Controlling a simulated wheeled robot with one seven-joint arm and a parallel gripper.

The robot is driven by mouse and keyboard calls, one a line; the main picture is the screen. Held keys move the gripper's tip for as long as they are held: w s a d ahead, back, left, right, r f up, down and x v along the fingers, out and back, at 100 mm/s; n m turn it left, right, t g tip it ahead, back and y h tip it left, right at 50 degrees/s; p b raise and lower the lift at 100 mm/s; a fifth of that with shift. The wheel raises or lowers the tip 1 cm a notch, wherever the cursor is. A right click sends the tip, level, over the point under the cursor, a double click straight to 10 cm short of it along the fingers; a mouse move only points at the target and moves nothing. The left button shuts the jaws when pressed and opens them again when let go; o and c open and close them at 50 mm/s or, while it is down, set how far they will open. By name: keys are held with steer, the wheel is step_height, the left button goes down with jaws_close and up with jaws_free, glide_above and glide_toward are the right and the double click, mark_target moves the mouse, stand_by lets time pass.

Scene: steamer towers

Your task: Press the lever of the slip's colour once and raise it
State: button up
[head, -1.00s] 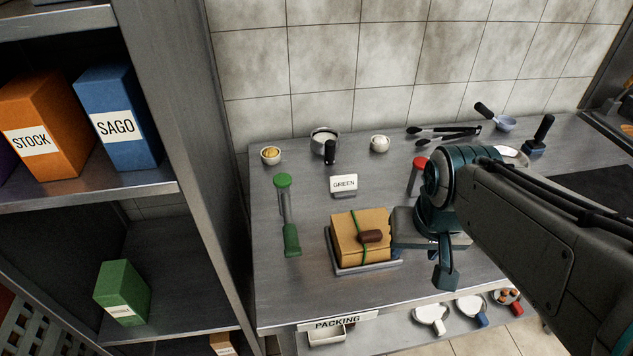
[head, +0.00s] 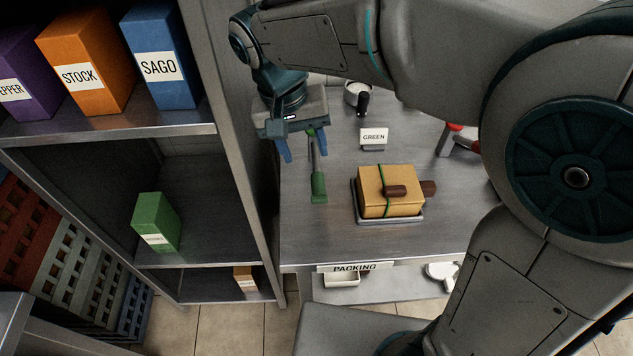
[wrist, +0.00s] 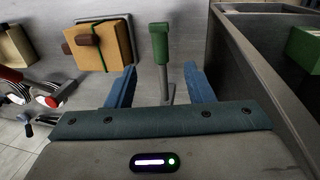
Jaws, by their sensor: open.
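A white slip (head: 374,137) reading GREEN stands on the steel counter (head: 300,235). The green lever (head: 319,186) is left of it, its green handle toward the counter's front; its far end is hidden behind my gripper. My gripper (head: 304,152) is open over the far part of the lever. In the wrist view the lever's grey shaft (wrist: 163,82) lies between the two blue fingers (wrist: 160,88), with room on both sides, and the green handle (wrist: 159,40) is beyond the fingertips. I cannot tell any contact.
A tan box (head: 385,205) with a green band and a brown handled piece sits on a grey tray (head: 392,219) right of the lever. A shelf unit (head: 222,110) with labelled boxes rises close on the left.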

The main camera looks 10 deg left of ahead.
mark_target(317, 187)
steer(key=f, duration=0.4)
steer(key=d+f, duration=0.1)
steer(key=f, duration=0.3)
steer(key=d+f, duration=0.1)
steer(key=f, duration=0.2)
steer(key=shift+w+d+f, duration=0.15)
steer(key=shift+w+f, duration=0.15)
steer(key=shift+f, duration=0.1)
